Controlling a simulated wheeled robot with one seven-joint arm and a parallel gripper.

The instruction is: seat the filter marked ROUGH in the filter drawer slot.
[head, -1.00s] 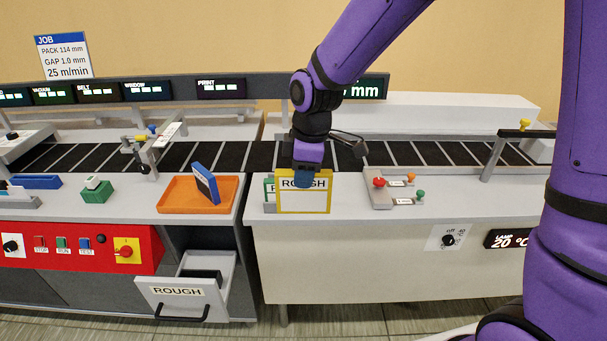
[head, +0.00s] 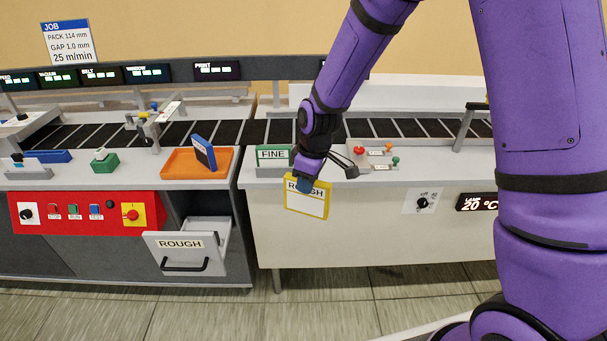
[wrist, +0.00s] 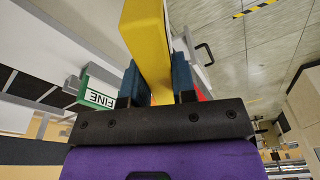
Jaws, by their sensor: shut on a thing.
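The filter marked ROUGH (head: 307,203) has a yellow frame and a white face. My gripper (head: 305,182) is shut on its top edge and holds it in front of the right-hand counter's front edge, clear of the top. The wrist view shows the yellow frame (wrist: 147,40) between my two blue fingertips (wrist: 158,85). The open drawer (head: 183,247), labelled ROUGH, juts out low at the left, below and left of the held filter. The slot inside the drawer is mostly hidden by its front panel.
A green-framed filter marked FINE (head: 272,155) stands on the counter behind my gripper. The red control panel (head: 75,213) is left of the drawer. The floor before the counters is clear.

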